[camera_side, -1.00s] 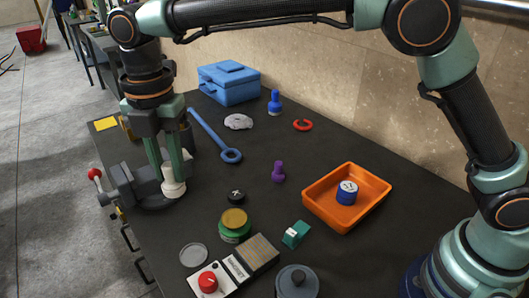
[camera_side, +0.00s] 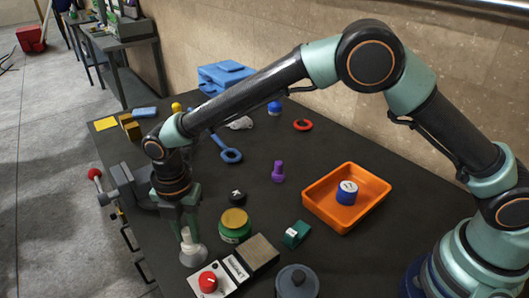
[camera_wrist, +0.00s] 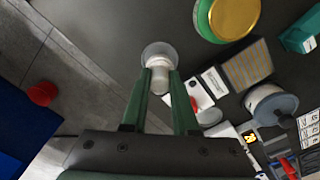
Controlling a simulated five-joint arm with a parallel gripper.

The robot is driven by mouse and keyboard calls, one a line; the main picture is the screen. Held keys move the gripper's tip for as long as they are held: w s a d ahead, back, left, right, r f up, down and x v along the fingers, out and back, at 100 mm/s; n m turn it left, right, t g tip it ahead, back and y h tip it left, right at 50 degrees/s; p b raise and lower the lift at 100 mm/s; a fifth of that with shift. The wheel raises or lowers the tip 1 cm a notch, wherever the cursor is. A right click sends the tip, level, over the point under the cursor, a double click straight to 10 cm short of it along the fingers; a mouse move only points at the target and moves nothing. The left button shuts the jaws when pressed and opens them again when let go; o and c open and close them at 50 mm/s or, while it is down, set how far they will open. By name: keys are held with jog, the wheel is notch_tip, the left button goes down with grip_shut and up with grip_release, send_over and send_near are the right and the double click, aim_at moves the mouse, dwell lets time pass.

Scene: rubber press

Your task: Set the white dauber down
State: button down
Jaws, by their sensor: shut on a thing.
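The white dauber (camera_side: 187,243) is held upright between the fingers of my gripper (camera_side: 188,228), over the round grey dish (camera_side: 200,257) near the table's front left edge. In the wrist view the dauber (camera_wrist: 160,82) sits between the two green fingertips of my gripper (camera_wrist: 160,73), with its far end against the pale round dish (camera_wrist: 151,48). I cannot tell whether the dauber's base touches the dish or hangs just above it.
A green jar with a gold lid (camera_side: 235,217) and a red-button box (camera_side: 208,281) stand close by on the right. A black knob (camera_side: 238,198) and a grey lidded pot (camera_side: 297,282) are nearby. An orange tray (camera_side: 320,212) holds a blue tin (camera_side: 347,192).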

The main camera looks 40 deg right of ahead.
aim_at(190, 240)
jog(key=shift+f, duration=1.35)
jog(key=shift+f, duration=0.2)
jog(key=c, duration=0.7)
grip_release()
